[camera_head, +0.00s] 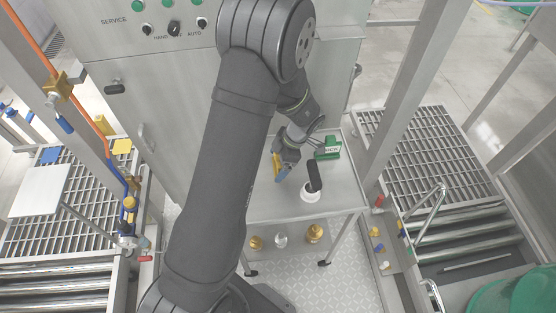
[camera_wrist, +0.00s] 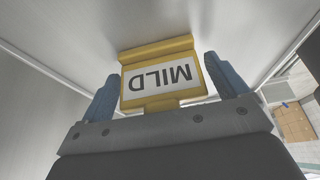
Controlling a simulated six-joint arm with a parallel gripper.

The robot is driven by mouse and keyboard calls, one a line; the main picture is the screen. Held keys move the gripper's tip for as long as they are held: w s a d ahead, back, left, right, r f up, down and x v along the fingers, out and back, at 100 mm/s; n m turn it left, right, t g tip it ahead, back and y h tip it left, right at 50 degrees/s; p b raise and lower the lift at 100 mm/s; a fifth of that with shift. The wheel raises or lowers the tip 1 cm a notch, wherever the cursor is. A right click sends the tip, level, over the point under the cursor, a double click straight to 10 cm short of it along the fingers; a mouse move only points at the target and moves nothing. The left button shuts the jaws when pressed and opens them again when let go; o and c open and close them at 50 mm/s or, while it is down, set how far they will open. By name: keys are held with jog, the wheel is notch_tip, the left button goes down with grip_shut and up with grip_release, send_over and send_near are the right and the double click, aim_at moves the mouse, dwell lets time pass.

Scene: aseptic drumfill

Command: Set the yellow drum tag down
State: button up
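In the head view the tag (camera_head: 277,165) shows as a small yellow patch beside the blue fingers of my gripper (camera_head: 281,174), over the steel table (camera_head: 240,205). I cannot tell whether the tag touches the tabletop. My arm hides part of the table.
A green lettered block (camera_head: 328,148) stands at the table's back right. A white round item with a black handle (camera_head: 312,186) stands right of my gripper. Brass fittings (camera_head: 314,233) sit below the table's front edge. A steel cabinet (camera_head: 150,90) rises behind. Bare tabletop shows front left.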

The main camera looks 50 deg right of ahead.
jog(key=shift+o, duration=0.2)
jog(key=v, duration=1.2)
jog(key=shift+r, duration=0.15)
jog(key=x, duration=1.2)
jog(key=shift+a+f, duration=0.1)
jog(key=shift+f, duration=0.2)
notch_tip(320, 180, up, 2)
jog(key=shift+r, duration=0.9)
